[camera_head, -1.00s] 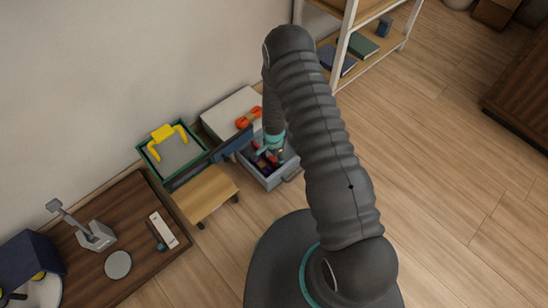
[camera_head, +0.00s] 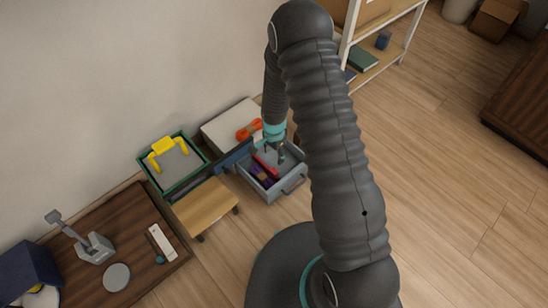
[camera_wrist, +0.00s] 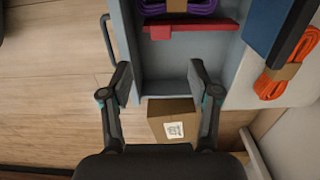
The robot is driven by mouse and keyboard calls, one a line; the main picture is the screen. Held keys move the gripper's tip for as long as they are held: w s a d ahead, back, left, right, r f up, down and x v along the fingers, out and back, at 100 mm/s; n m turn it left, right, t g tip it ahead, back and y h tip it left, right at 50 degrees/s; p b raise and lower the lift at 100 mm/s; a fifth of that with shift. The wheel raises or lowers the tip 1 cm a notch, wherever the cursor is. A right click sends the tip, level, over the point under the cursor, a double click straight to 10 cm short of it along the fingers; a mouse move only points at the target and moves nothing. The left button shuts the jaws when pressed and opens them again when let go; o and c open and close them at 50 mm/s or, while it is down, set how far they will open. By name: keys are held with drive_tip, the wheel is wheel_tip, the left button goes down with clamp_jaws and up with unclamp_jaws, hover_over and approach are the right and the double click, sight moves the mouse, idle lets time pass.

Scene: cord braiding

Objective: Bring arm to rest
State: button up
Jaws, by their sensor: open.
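My gripper (camera_head: 277,152) hangs over the open grey drawer (camera_head: 272,194), towards its back right. In the wrist view its two fingers (camera_wrist: 161,82) are spread with nothing between their tips. The drawer also shows there, with its grey wall (camera_wrist: 130,45). A red bar-like object (camera_head: 266,166) lies in the drawer and shows in the wrist view (camera_wrist: 190,26). A purple cord bundle (camera_wrist: 180,7) lies beside it. My arm bends at a high elbow and partly hides the area right of the drawer.
A brown box with a white label (camera_wrist: 172,121) sits below the fingers in the wrist view. An orange cord bundle (camera_head: 248,130) lies on a white top (camera_head: 222,122). A green-rimmed tray (camera_head: 149,174), wooden stool (camera_head: 207,203) and shelf (camera_head: 348,45) stand nearby.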

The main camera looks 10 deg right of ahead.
idle(0.7)
drive_tip(key=s+d+n+g, duration=0.1)
drive_tip(key=s+n+g, duration=0.1)
drive_tip(key=s+n, duration=0.3)
drive_tip(key=s+d+r+n+t, duration=0.2)
drive_tip(key=s+r, duration=0.5)
drive_tip(key=r, duration=0.8)
drive_tip(key=s+d+r+n+t, duration=0.2)
drive_tip(key=s+r, duration=0.5)
drive_tip(key=r, duration=0.8)
drive_tip(key=s+d+r+n+t, duration=0.1)
drive_tip(key=s+d+r+t, duration=0.2)
drive_tip(key=s+r, duration=0.4)
wheel_tip(320, 180, up, 9)
drive_tip(key=shift+d+r+n+t, duration=0.1)
drive_tip(key=shift+d+n+t, duration=0.25)
drive_tip(key=shift+d, duration=0.25)
